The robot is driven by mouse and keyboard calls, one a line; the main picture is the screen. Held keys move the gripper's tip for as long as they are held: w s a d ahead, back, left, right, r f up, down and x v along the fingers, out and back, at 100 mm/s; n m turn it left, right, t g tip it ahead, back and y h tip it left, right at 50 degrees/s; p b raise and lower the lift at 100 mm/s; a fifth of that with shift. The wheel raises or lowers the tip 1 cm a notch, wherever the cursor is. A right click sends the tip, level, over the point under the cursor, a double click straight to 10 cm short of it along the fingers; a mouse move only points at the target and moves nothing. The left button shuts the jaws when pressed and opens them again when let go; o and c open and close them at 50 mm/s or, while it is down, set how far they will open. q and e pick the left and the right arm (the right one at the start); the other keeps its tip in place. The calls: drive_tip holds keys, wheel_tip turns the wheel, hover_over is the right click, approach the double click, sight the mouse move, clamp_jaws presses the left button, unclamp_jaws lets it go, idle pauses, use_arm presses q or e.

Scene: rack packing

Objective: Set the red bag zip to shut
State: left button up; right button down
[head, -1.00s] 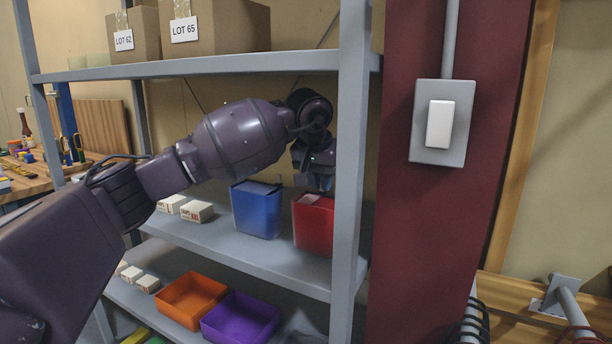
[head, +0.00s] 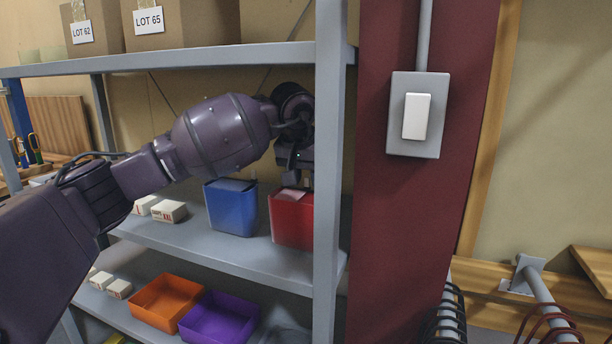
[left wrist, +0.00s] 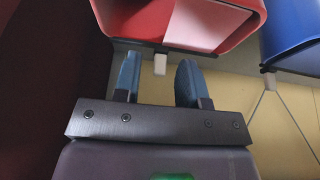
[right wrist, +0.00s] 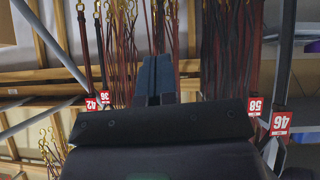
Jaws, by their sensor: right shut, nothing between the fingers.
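The red bag (head: 292,222) stands on the middle shelf, partly behind the rack's front post. In the left wrist view the red bag (left wrist: 245,18) fills the top, with a paler pink panel inside its rim. A small pale tab (left wrist: 160,64), possibly its zip pull, hangs at the rim's edge. My left gripper (left wrist: 158,83) is open, its blue fingertips on either side of and just short of that tab. In the head view my left gripper (head: 291,178) is just above the red bag, fingertips hard to make out. My right gripper (right wrist: 155,80) is shut and empty, away from the bag.
A blue bag (head: 231,208) stands left of the red bag. Small white boxes (head: 168,211) share the shelf. Orange (head: 165,299) and purple (head: 220,318) bins sit below. The rack post (head: 328,150) is close on the right. Straps with red number tags (right wrist: 281,123) hang before my right gripper.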

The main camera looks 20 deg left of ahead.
sight(306, 179)
use_arm(q)
drive_tip(key=p+v, duration=0.1)
drive_tip(key=v, duration=0.3)
drive_tip(key=shift+s+f, duration=0.1)
drive_tip(key=shift+s, duration=0.05)
drive_tip(key=s+p, duration=0.2)
drive_tip(key=s, duration=0.9)
drive_tip(key=shift+s+d+f, duration=0.2)
drive_tip(key=shift+d+f, duration=0.15)
